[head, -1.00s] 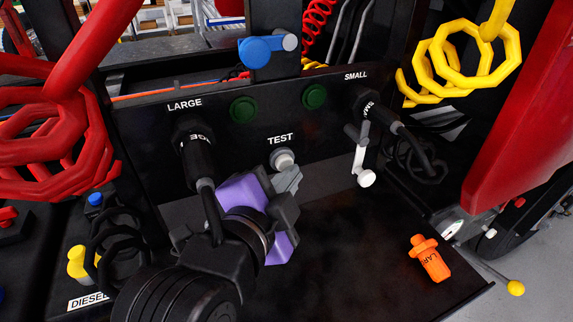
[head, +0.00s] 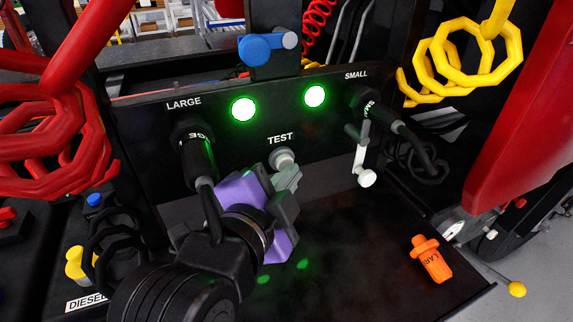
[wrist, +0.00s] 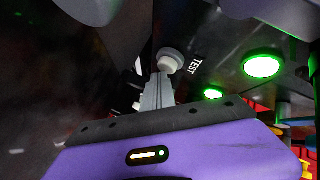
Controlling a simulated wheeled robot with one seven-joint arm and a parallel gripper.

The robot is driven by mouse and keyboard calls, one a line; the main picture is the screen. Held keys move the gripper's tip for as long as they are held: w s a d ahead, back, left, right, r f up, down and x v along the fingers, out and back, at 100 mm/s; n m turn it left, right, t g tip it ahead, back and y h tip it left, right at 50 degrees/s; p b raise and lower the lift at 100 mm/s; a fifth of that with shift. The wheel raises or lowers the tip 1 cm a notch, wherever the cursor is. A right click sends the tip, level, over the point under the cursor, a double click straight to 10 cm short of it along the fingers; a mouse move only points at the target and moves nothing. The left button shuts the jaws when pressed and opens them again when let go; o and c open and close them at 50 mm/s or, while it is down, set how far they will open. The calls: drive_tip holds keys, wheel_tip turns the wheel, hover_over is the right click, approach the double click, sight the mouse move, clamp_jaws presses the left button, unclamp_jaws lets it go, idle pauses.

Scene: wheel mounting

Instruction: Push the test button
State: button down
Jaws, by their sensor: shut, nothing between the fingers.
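The test button (head: 282,158) is a pale grey knob below the TEST label on the black panel (head: 225,150). It also shows in the wrist view (wrist: 169,60). My gripper (head: 287,177) is shut and empty, its grey fingertips at the button's lower side. In the wrist view the fingertips (wrist: 158,82) reach up to the button; whether they touch it is hard to tell. Two round lamps above the button, the left one (head: 243,109) and the right one (head: 315,96), glow bright green.
Black plugs sit in the LARGE socket (head: 195,150) and the SMALL socket (head: 370,106). A white-knobbed lever (head: 363,160) hangs right of the button. An orange plug-like piece (head: 431,259) lies on the black shelf (head: 350,265). Red and yellow coiled hoses hang either side.

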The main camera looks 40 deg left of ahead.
drive_tip(key=shift+s+d, duration=0.25)
drive_tip(key=shift+d, duration=0.3)
drive_tip(key=shift+s+d+b, duration=0.25)
drive_tip(key=shift+s+d, duration=0.15)
drive_tip(key=shift+d, duration=0.5)
drive_tip(key=shift+s+d+b, duration=0.2)
drive_tip(key=shift+s+d, duration=0.15)
drive_tip(key=shift+d, duration=0.6)
drive_tip(key=shift+s+d+b, duration=0.25)
drive_tip(key=shift+s+d, duration=0.15)
drive_tip(key=shift+d, duration=0.5)
